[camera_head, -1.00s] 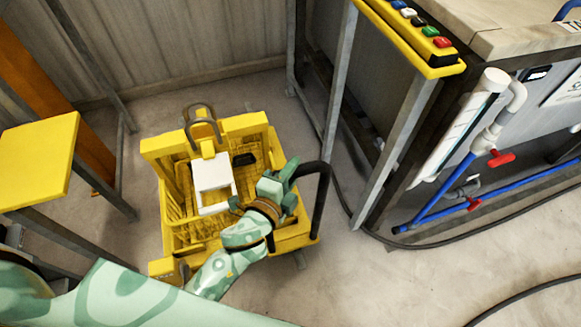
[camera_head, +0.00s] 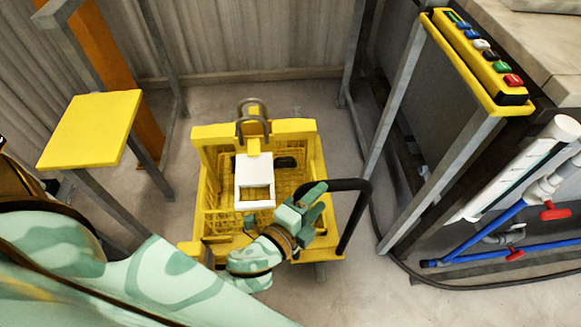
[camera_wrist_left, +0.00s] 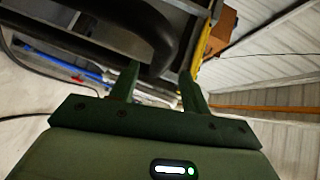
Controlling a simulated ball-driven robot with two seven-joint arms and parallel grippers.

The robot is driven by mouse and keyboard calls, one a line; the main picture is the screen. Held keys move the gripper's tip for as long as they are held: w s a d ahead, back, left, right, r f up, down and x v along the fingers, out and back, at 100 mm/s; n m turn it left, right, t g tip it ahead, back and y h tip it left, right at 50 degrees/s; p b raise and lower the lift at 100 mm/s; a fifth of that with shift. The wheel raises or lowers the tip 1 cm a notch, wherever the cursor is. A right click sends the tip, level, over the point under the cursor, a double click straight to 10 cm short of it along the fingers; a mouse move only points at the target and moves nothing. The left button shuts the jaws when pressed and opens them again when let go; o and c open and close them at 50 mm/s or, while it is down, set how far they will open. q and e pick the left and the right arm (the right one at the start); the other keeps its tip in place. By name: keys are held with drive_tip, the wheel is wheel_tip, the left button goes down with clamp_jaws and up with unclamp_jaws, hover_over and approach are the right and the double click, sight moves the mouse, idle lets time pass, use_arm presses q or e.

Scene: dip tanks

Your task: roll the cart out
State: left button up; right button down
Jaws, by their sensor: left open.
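The yellow cart (camera_head: 310,160) stands on the concrete floor in the middle of the head view, between two grey metal frames. Its black bent handle (camera_head: 366,195) sticks up at its right side. My left gripper (camera_head: 318,198) is open and empty over the cart's near right part, its fingers pointing toward the handle. In the left wrist view the thick black handle (camera_wrist_left: 165,25) curves just beyond the open fingertips (camera_wrist_left: 160,72); I cannot tell whether they touch it. My left arm hides part of the cart's near side. My right gripper is not in view.
A white box-like holder (camera_head: 254,170) with a grey hook (camera_head: 253,112) is at the cart. A yellow plate (camera_head: 90,130) on a grey stand is at left. A button panel (camera_head: 480,58) and blue pipes (camera_head: 490,233) are at right. A dark hose lies on the floor.

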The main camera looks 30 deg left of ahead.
use_arm(q)
drive_tip(key=v, duration=1)
drive_tip(key=shift+b, duration=0.3)
